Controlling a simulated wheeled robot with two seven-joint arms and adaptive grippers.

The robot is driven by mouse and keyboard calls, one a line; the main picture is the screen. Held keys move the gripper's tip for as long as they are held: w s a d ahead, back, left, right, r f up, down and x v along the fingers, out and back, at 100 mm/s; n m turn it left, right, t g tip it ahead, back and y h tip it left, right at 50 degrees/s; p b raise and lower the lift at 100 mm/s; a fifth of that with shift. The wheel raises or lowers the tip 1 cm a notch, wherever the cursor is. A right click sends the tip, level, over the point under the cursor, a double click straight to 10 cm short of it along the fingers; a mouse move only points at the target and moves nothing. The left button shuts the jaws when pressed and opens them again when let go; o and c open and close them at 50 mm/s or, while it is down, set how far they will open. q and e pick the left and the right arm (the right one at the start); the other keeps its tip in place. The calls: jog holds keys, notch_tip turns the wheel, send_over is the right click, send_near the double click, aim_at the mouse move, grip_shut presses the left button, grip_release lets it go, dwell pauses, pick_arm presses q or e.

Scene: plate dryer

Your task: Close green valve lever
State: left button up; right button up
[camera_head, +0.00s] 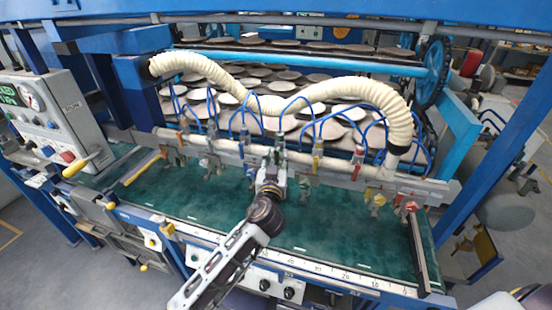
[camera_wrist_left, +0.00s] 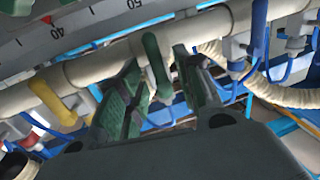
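The green valve lever (camera_wrist_left: 157,65) hangs from the pale pipe in the left wrist view. It lies between the two spread fingers of my left gripper (camera_wrist_left: 160,90), with a visible gap on the right side. Whether it touches the left finger I cannot tell. In the head view my left gripper (camera_head: 272,178) is at the middle of the valve pipe, and a small part of the green lever (camera_head: 279,141) shows just beyond it. The gripper hides most of that valve. My right gripper is not in view.
A yellow lever (camera_wrist_left: 52,101) and a blue lever (camera_wrist_left: 259,28) flank the green one on the pipe (camera_head: 235,148). Thin blue hoses and a thick cream hose (camera_head: 265,104) run above. A green surface (camera_head: 330,225) lies below, and a control box (camera_head: 50,115) stands left.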

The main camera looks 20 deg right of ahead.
pick_arm(q)
jog(key=shift+w, duration=0.1)
jog(key=shift+c, duration=0.2)
grip_shut()
